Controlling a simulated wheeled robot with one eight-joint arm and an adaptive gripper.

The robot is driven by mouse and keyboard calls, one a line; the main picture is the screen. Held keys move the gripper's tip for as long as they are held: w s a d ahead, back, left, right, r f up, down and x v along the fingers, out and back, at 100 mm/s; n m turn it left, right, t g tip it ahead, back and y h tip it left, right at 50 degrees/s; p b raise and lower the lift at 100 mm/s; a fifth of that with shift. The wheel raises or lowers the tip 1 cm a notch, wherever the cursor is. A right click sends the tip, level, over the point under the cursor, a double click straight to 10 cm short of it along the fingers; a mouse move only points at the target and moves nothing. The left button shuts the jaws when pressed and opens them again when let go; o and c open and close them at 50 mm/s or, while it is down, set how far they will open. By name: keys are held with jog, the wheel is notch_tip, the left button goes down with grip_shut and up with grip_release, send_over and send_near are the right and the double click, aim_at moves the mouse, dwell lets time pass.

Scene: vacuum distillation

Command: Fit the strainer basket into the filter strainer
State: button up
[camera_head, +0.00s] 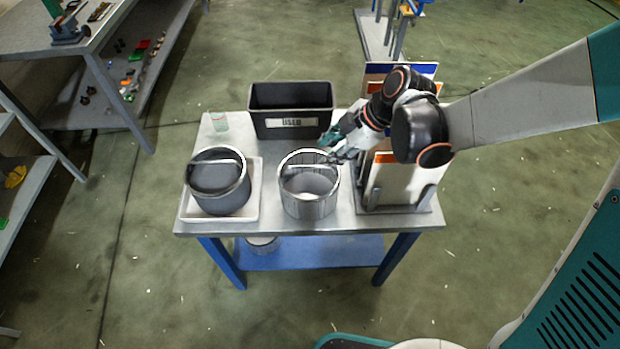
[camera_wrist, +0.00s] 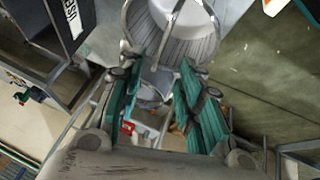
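A ribbed, light metal strainer basket (camera_head: 310,207) with an arched handle stands upright in the middle of the metal table. In the wrist view the basket (camera_wrist: 196,45) shows at the top, its handle crossing its pale inside.
A black bin (camera_head: 290,108) labelled USED stands at the table's back. A small glass (camera_head: 219,121) is at the back left. A rack (camera_head: 400,195) of upright plates fills the right side. A round metal item (camera_head: 262,244) sits on the blue lower shelf (camera_head: 320,253). Floor is open around the table.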

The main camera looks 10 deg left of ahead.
aim_at(310, 166)
jog(key=b+x, duration=0.2)
jog(key=x, duration=0.7)
jog(key=shift+s+a+f+b, duration=0.1)
jog(key=shift+a+f+b, duration=0.1)
jog(key=shift+f+b, duration=0.15)
jog(key=shift+r, duration=0.1)
jog(key=shift+c, duration=0.5)
grip_shut()
